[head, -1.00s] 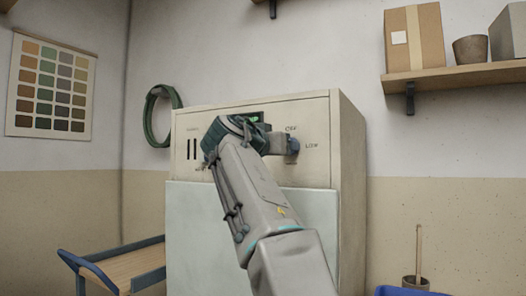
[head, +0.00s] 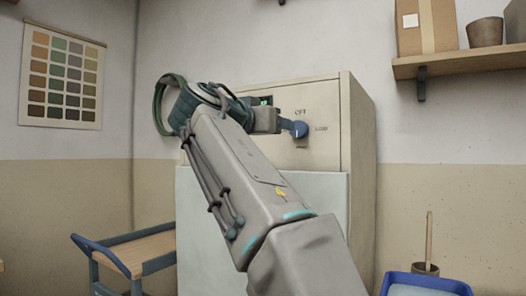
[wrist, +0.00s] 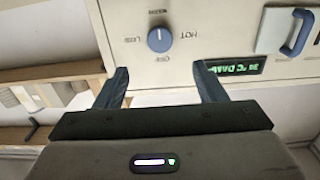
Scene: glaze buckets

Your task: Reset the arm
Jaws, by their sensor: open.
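My gripper (head: 283,124) is in front of the upper panel of a beige cabinet (head: 358,170), close to a blue-grey round knob (head: 300,129). In the wrist view my gripper (wrist: 163,68) is open, its two dark blue fingers apart with nothing between them. The knob (wrist: 160,40) lies just beyond the fingertips, apart from them in that picture. Its white mark points to the picture's top, near an upside-down label that seems to read WARM. The head view shows my gripper only partly, behind the wrist links.
A green-lit display (wrist: 235,66) and a blue handle (wrist: 298,33) are on the panel. A wooden-topped cart (head: 140,250) stands at left, a blue bin (head: 425,285) at lower right. A shelf (head: 460,62) holds a box and pots. A colour chart (head: 62,75) hangs left.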

